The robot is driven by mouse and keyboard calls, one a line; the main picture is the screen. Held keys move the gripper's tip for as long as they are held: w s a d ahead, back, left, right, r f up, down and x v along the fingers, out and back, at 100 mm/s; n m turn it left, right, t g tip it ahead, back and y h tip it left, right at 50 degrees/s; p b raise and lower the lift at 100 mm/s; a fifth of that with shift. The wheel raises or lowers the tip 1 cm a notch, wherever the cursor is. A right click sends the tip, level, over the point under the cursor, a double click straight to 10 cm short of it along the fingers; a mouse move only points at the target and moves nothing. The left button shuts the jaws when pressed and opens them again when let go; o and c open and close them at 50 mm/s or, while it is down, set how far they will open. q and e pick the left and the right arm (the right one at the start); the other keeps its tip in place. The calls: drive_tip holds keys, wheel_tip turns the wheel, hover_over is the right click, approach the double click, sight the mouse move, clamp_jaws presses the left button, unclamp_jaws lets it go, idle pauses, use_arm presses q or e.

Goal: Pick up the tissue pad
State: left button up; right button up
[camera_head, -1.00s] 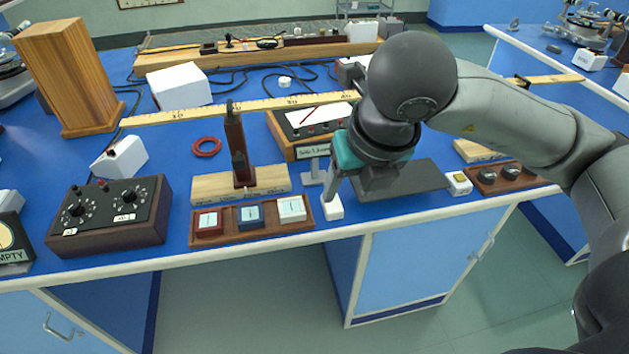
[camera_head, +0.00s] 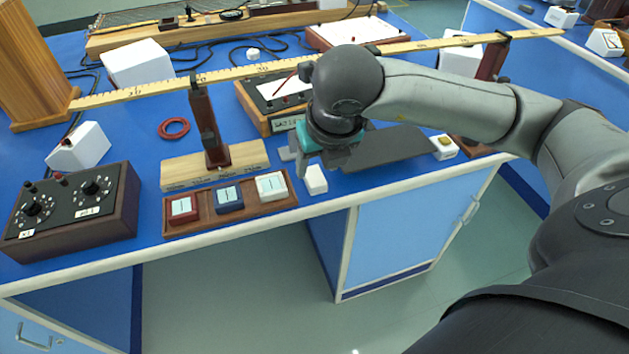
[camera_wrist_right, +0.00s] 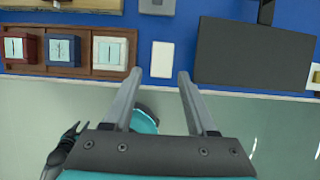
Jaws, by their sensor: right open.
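A small white block (camera_head: 315,180), which I take for the tissue pad, lies on the blue bench near its front edge, right of the wooden tray. It also shows in the right wrist view as a white rectangle (camera_wrist_right: 162,60). My right gripper (camera_head: 307,170) is open and empty, close to the block's back left in the head view. In the right wrist view the open fingers (camera_wrist_right: 160,76) point toward the block, which lies just beyond and between their tips, apart from them. My left gripper is not seen in the head view.
The wooden tray (camera_head: 244,213) with red, blue and white boxes stands left of the block. A dark flat plate (camera_head: 385,148) lies to its right. A wooden post on a base (camera_head: 215,165) stands behind the tray. Open floor lies in front of the bench.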

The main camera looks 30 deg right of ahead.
sight(314, 174)
drive_tip(key=shift+w+d+b+x, duration=0.2)
drive_tip(key=shift+b+x, duration=0.15)
drive_tip(key=shift+x, duration=0.75)
drive_tip(key=shift+w+d+b+x, duration=0.1)
drive_tip(key=shift+w+b+x, duration=0.2)
drive_tip(key=shift+x, duration=0.85)
drive_tip(key=shift+w+f, duration=0.1)
drive_tip(key=shift+f, duration=0.15)
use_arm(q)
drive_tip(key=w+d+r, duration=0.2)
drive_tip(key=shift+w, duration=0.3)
use_arm(e)
clamp_jaws()
